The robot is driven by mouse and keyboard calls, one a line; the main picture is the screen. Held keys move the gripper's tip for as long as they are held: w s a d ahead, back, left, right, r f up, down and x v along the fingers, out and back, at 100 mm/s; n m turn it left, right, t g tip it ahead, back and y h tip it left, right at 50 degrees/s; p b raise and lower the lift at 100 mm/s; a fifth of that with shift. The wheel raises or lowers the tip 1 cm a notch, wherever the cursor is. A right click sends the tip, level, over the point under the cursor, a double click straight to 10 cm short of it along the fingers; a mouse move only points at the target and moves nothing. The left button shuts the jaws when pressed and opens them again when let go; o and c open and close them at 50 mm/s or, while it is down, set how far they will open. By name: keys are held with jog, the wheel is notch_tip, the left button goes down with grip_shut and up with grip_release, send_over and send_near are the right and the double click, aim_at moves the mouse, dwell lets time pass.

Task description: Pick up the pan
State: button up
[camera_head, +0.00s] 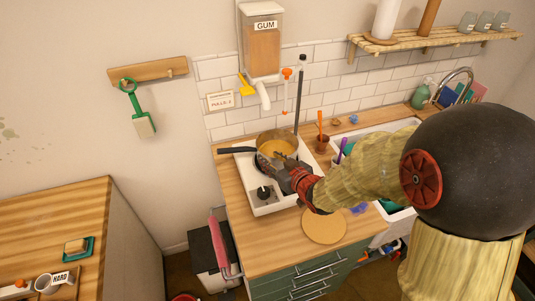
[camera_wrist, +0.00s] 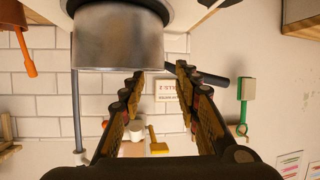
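The pan (camera_head: 280,145) is a metal pot with yellowish contents, standing on the white stove (camera_head: 263,200). Its dark handle (camera_head: 235,151) points left. In the wrist view the picture is upside down; the pan's grey side (camera_wrist: 118,40) fills the upper left, and the black handle (camera_wrist: 222,78) runs to the right past my right-hand finger. My gripper (camera_head: 283,165) is at the near side of the pan. In the wrist view my gripper (camera_wrist: 159,82) is open, with nothing seen held between its fingers. Whether a finger touches the handle I cannot tell.
A gum dispenser (camera_head: 262,45) hangs on the wall behind the stove. Cups with tools (camera_head: 322,143) stand to the right, near the sink (camera_head: 385,128). A round wooden board (camera_head: 324,226) lies on the counter in front. A green tool (camera_head: 137,108) hangs on the left wall.

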aim_at(264, 155)
jog(key=shift+b+x, duration=0.6)
jog(key=shift+x, duration=2.15)
jog(key=shift+c, duration=1)
grip_shut()
jog(key=shift+s+f, duration=0.1)
